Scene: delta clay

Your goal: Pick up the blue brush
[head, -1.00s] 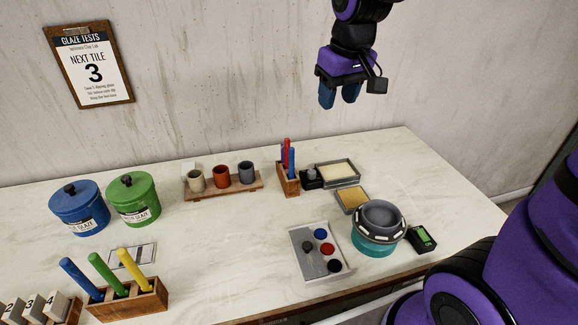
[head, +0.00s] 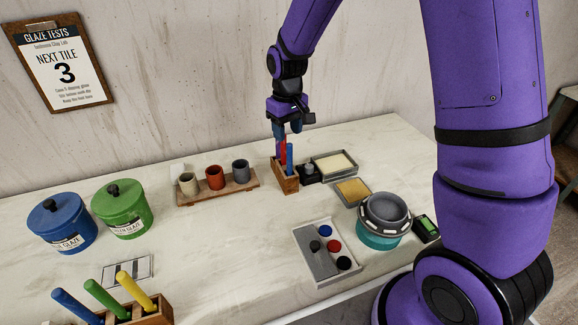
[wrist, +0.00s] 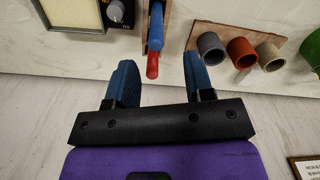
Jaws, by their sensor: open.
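The blue brush (head: 289,157) stands upright with a red brush (head: 283,150) in a small wooden holder (head: 288,184) towards the back of the table. In the wrist view the blue brush (wrist: 156,28) shows beyond the red brush's end (wrist: 152,66). My gripper (head: 289,131) is open and empty, just above and behind the holder. In the wrist view its two blue fingers (wrist: 160,66) are spread to either side of the red brush's end; the blue brush lies ahead of the fingertips. Contact with the brushes cannot be told.
A rack with several cups (head: 218,188) stands left of the holder. A small black device (head: 310,173) and a tray (head: 335,163) are close on its right. Another wooden box (head: 150,314) at front left holds blue, green and yellow handles.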

